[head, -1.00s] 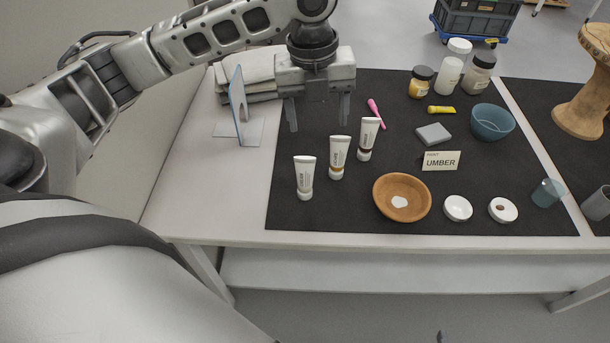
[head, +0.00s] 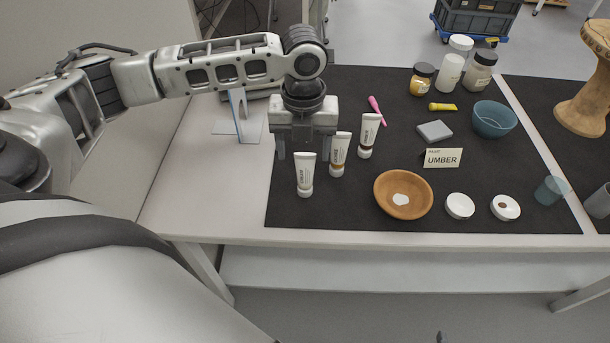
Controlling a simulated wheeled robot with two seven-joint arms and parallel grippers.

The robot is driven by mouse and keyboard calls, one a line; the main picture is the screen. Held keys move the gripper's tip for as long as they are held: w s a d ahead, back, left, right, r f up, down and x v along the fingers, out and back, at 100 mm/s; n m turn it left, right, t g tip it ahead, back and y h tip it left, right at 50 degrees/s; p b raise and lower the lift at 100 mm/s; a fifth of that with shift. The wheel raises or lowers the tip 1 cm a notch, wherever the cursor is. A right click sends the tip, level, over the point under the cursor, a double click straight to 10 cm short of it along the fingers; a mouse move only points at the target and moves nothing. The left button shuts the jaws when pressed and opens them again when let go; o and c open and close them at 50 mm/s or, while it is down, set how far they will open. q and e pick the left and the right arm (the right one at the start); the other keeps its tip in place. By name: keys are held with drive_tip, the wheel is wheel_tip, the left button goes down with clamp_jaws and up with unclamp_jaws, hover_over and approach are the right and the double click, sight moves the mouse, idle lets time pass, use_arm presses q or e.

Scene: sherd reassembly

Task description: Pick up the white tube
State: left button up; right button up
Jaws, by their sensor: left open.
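Three white tubes stand upright on the black mat (head: 460,205), in a slanting row. My left gripper (head: 305,150) is open and points down, just behind the nearest and middle tubes. Its fingers are apart, with the right finger partly hidden by the tubes. I cannot tell if it touches them. My right gripper is not in view.
A card reading "UMBER" (head: 442,158) stands right of the tubes. An orange-brown bowl (head: 403,208), white lids (head: 459,206), a grey block (head: 435,131), a pink tool (head: 376,110) and a blue bowl (head: 494,120) lie around. A bluish stand (head: 238,118) is left of the gripper.

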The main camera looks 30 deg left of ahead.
sight(305, 154)
use_arm(q)
wheel_tip(305, 154, down, 4)
drive_tip(key=shift+w+d, duration=0.1)
drive_tip(key=c, duration=1.1)
drive_tip(key=shift+o, duration=0.2)
drive_tip(key=shift+r, duration=0.2)
drive_tip(key=shift+r, duration=0.25)
wheel_tip(305, 154, up, 2)
drive_tip(key=shift+w+r, duration=0.1)
drive_tip(key=shift+r, duration=0.05)
drive_tip(key=s+d+r, duration=0.2)
drive_tip(key=d+r, duration=0.3)
drive_tip(key=d, duration=0.1)
drive_tip(key=s+d+r, duration=0.2)
drive_tip(key=d+r, duration=0.3)
drive_tip(key=d, duration=0.2)
drive_tip(key=shift+s+d, duration=0.15)
drive_tip(key=shift+s, duration=0.2)
